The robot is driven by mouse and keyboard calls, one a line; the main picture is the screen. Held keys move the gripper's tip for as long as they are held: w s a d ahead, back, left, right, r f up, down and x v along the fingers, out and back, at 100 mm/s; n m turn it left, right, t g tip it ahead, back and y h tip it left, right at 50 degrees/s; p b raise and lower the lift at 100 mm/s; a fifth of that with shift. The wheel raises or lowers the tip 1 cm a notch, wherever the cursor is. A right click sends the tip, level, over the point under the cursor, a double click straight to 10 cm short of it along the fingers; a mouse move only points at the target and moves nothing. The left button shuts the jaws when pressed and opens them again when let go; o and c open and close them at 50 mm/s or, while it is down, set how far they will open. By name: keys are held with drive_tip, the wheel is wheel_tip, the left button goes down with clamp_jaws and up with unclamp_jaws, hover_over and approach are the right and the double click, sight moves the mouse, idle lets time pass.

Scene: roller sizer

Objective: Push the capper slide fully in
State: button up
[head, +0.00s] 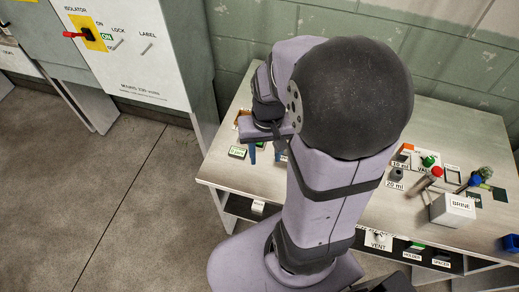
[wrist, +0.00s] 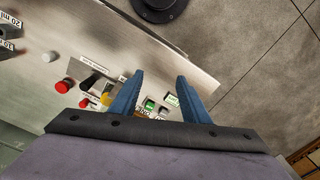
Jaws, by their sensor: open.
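My gripper (wrist: 160,79) is open, its two blue fingers apart with nothing between their tips. In the head view the blue fingers of my gripper (head: 264,151) point down over the left part of the metal bench (head: 222,171). I cannot pick out the capper slide with certainty. Beside the left finger in the wrist view are a black knob (wrist: 90,82) and a yellow part (wrist: 105,99), by a white label too small to read. My arm hides much of the bench middle in the head view.
A red knob (wrist: 62,87) and a white knob (wrist: 50,56) also show. At the bench's right are a white BRINE box (head: 452,209) and small bottles. A panel with a red isolator handle (head: 75,34) stands at left. Floor lies between panel and bench.

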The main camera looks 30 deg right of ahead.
drive_tip(key=shift+w+a+r+n, duration=0.15)
drive_tip(key=shift+a+r+n, duration=0.05)
drive_tip(key=shift+a, duration=0.2)
drive_tip(key=shift+w+a+r+n, duration=0.1)
drive_tip(key=shift+a+r+n, duration=0.1)
drive_tip(key=shift+a, duration=0.2)
drive_tip(key=s+d+f+m+g+y+b, duration=0.1)
drive_tip(key=s+d+f+m+b, duration=0.15)
drive_tip(key=d+f, duration=0.4)
drive_tip(key=s+d+f+m+g+b, duration=0.1)
drive_tip(key=s+d+f+m, duration=0.1)
drive_tip(key=d+f+m, duration=0.35)
drive_tip(key=w+d+m, duration=0.1)
drive_tip(key=w+d, duration=0.1)
drive_tip(key=d, duration=0.2)
drive_tip(key=w+d+m+t, duration=0.1)
drive_tip(key=w+d, duration=0.2)
drive_tip(key=d, duration=0.2)
drive_tip(key=w+d+m+t+h, duration=0.1)
drive_tip(key=w+d, duration=0.1)
drive_tip(key=d, duration=0.3)
drive_tip(key=shift+w+d+r+m, duration=0.1)
drive_tip(key=shift+w+r+m, duration=0.25)
drive_tip(key=shift+w+m, duration=0.05)
drive_tip(key=shift+m, duration=0.5)
drive_tip(key=shift+s+m, duration=0.1)
drive_tip(key=shift+m, duration=0.8)
